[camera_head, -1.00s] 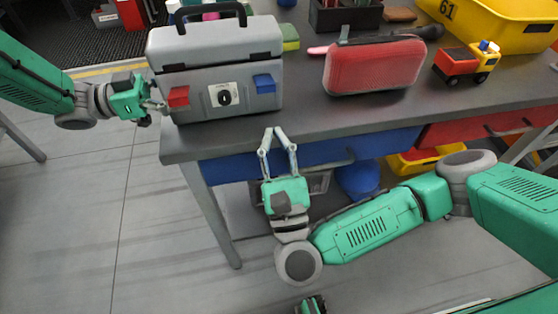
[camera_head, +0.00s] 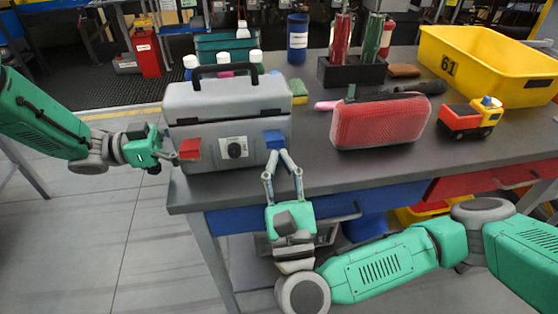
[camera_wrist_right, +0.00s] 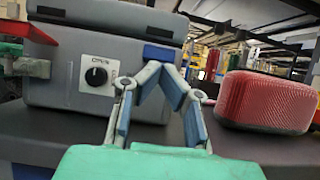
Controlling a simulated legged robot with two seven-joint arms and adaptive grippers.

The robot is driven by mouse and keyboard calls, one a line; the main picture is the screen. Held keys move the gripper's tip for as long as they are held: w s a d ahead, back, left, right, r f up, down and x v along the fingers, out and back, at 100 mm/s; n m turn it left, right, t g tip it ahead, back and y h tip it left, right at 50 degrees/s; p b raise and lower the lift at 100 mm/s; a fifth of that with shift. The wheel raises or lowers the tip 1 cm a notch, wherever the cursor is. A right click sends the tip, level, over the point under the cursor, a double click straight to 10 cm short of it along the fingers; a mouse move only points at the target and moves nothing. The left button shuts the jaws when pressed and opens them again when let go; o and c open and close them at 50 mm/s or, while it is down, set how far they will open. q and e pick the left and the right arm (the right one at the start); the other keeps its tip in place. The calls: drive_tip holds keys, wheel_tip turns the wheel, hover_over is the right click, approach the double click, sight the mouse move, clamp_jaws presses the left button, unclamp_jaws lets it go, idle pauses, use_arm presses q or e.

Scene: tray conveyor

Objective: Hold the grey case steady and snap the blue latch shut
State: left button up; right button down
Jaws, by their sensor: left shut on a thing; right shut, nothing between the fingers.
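The grey case (camera_head: 209,108) stands upright near the table's left edge, its black handle raised. A red latch (camera_head: 190,149) is on its front left and the blue latch (camera_head: 274,139) on its front right. I cannot tell whether the blue latch is snapped. My left gripper (camera_head: 172,156) is shut on the case at its left side, beside the red latch; its fingertips are partly hidden. My right gripper (camera_head: 283,155) is shut and empty, fingertips just below the blue latch. In the right wrist view the fingertips (camera_wrist_right: 157,68) partly cover the blue latch (camera_wrist_right: 158,53); contact is unclear.
A red hard pouch (camera_head: 381,122) lies right of the case, with a toy truck (camera_head: 470,118) and a yellow bin (camera_head: 488,62) beyond. Bottles (camera_head: 224,62) stand behind the case.

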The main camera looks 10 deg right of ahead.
sight(272, 99)
drive_tip(key=shift+s+r+g, duration=0.1)
drive_tip(key=shift+r+g, duration=0.45)
drive_tip(key=shift+g, duration=0.15)
drive_tip(key=shift+w+r, duration=0.3)
drive_tip(key=shift+r, duration=0.55)
drive_tip(key=shift+w+r, duration=0.25)
drive_tip(key=shift+r, duration=0.65)
drive_tip(key=shift+w+r, duration=0.3)
drive_tip(key=shift+r, duration=0.55)
drive_tip(key=shift+s+f, duration=0.1)
drive_tip(key=v, duration=1.1)
drive_tip(key=shift+s+f, duration=0.25)
drive_tip(key=shift+s, duration=0.1)
